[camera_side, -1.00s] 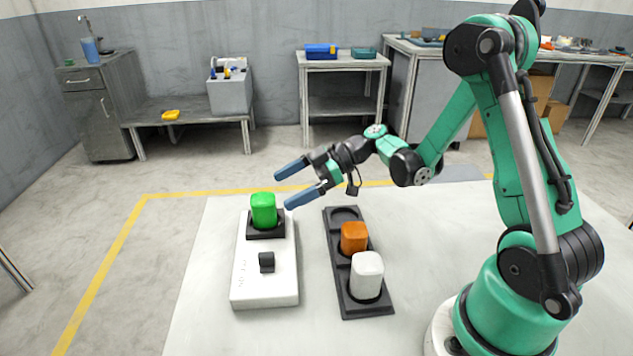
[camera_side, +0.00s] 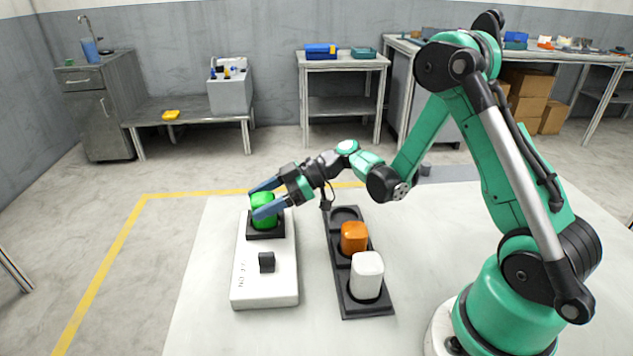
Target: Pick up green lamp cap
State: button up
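The green lamp cap (camera_side: 263,203) sits upright in the black square socket (camera_side: 266,232) at the far end of the white switch box (camera_side: 264,287). My gripper (camera_side: 264,199) is at the cap, with one blue finger on its far side and the other across its near side. The fingers are spread with the cap between them. The near finger hides part of the cap, and I cannot tell whether either finger touches it.
A black tray (camera_side: 378,309) right of the box holds an orange cap (camera_side: 354,237) and a white cap (camera_side: 367,274); its far round recess is empty. A black switch (camera_side: 266,262) stands up from the box. The white table (camera_side: 210,327) is clear around the box's near end.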

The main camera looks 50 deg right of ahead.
jog(key=shift+c, duration=0.8)
